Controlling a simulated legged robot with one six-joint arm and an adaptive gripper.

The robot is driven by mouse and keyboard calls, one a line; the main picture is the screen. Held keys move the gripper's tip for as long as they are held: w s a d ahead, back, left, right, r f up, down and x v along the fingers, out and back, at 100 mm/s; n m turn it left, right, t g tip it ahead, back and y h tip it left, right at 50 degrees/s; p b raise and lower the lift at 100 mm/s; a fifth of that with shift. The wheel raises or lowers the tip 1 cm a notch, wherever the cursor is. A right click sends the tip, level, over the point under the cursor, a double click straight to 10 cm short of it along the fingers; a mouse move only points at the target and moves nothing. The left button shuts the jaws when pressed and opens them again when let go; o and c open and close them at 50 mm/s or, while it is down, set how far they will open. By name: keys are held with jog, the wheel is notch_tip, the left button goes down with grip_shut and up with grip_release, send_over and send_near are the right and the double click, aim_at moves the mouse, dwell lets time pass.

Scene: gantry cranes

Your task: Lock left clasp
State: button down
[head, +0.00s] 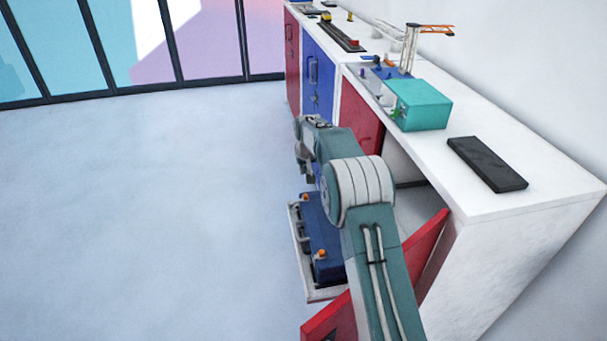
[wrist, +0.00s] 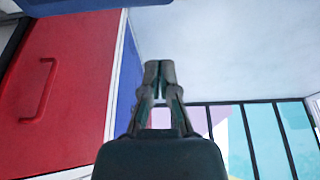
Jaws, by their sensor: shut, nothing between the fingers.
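A blue case (head: 318,232) with dark lower parts sits on a white pulled-out tray (head: 297,248) beside the cabinets in the head view. Two orange pieces, which look like its clasps, show on its left side: a far one (head: 304,197) and a near one (head: 321,254). Whether either is locked is too small to tell. My arm hides the case's right side. My gripper (wrist: 158,68) is shut and empty in the wrist view, with no clasp between its fingertips. In the head view my wrist is above and beyond the case's far end. A blue edge (wrist: 70,5) shows at the wrist view's top.
An open red door (head: 425,255) stands nearest, by the open cabinet. Closed red (head: 361,118) and blue (head: 317,80) doors lie beyond. The white counter (head: 480,200) carries a teal box (head: 422,105) and a black slab (head: 487,163). The floor (head: 150,210) to the left is clear.

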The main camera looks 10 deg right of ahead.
aim_at(306, 198)
jog(key=x, duration=0.8)
jog(key=shift+s+a+r, duration=0.1)
jog(key=shift+s+r, duration=0.05)
jog(key=shift+s, duration=0.9)
jog(key=shift+s+r, duration=0.15)
jog(key=shift+s, duration=0.9)
